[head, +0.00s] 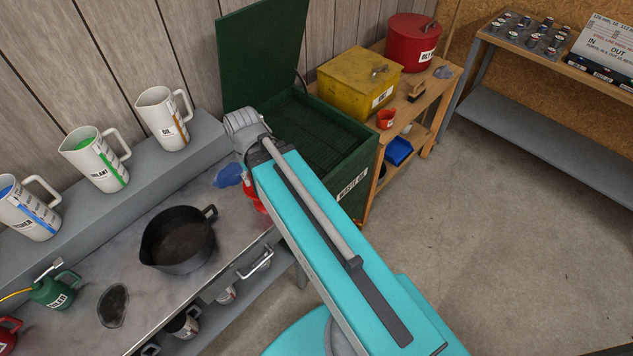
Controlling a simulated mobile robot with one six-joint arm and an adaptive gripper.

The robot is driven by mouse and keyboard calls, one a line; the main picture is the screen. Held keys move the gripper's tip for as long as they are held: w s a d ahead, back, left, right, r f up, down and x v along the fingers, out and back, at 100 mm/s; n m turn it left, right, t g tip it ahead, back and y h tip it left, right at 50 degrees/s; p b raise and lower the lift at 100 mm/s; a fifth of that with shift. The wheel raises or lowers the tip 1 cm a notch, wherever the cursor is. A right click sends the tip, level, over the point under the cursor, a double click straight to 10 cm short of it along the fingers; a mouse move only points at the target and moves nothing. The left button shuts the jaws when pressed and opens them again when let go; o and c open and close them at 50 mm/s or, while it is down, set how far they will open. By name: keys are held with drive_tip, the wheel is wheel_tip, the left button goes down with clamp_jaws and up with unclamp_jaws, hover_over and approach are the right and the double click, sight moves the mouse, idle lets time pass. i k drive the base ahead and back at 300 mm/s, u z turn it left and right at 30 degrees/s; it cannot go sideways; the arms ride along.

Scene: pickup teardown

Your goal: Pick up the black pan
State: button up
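The black pan (178,240) stands upright on the grey metal bench (85,280), left of my arm. It is round and deep, with a pouring lip at its lower left and a small loop handle at its upper right. Its inside looks dark, and I cannot tell whether it holds anything. My arm reaches up the middle of the picture, and its grey end joint is to the upper right of the pan. My gripper's fingers do not show. Nothing is seen touching the pan.
White jugs (100,160) line the raised shelf behind the bench. Blue (228,174) and red items lie near my arm. An open green cabinet (355,166) stands beyond.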

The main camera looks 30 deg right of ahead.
sight(178, 240)
drive_tip(key=u, duration=0.65)
drive_tip(key=k, duration=0.75)
drive_tip(key=z, duration=0.15)
